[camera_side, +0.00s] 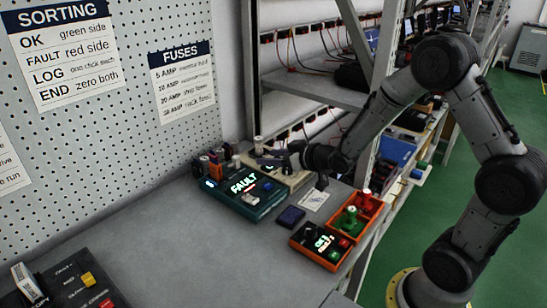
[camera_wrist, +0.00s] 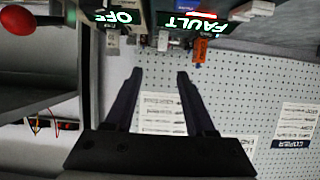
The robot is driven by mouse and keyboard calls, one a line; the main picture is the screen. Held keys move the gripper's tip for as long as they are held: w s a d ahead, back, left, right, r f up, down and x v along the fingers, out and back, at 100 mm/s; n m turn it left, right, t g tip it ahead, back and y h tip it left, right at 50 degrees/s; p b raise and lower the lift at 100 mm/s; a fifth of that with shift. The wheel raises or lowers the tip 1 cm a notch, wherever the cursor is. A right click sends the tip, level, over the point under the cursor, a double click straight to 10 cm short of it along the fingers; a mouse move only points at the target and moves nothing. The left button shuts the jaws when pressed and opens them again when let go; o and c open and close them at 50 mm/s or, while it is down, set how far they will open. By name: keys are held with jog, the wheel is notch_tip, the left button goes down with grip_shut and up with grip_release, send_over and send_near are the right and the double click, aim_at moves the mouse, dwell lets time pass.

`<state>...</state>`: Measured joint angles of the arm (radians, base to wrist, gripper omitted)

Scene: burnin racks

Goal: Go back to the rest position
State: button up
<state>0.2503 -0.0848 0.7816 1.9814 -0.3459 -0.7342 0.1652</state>
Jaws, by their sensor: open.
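My gripper (camera_side: 262,160) is at the back of the bench in the side view, stretched out level towards the pegboard. It is above and behind the green box with the lit FAULT display (camera_side: 250,207). In the wrist view my gripper (camera_wrist: 158,75) has its two dark fingers apart, with only pegboard and paper signs seen between them. Nothing is held. No marker of a rest position shows.
Orange trays (camera_side: 376,222) with green and red parts stand at the bench's right edge. A dark blue block (camera_side: 290,216) and a white card (camera_side: 313,199) lie near them. A dark button panel (camera_side: 72,285) is front left. Shelving (camera_side: 318,88) stands behind my arm.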

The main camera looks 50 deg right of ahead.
jog(key=shift+s+r, duration=0.15)
jog(key=shift+s, duration=0.2)
jog(key=s+a+r+t, duration=0.1)
jog(key=s+a+r, duration=0.15)
jog(key=r, duration=0.65)
jog(key=s+a+r+t, duration=0.1)
jog(key=s+a+r, duration=0.15)
jog(key=r, duration=0.65)
jog(key=s+f+g, duration=0.3)
jog(key=s, duration=0.5)
jog(key=s+a+f+g, duration=0.1)
jog(key=s+f+g, duration=0.2)
jog(key=s, duration=0.6)
jog(key=s+a+f+g, duration=0.1)
jog(key=s+g, duration=0.3)
jog(key=s, duration=0.4)
jog(key=shift+s+f, duration=0.25)
jog(key=shift+f, duration=0.65)
dwell(0.9)
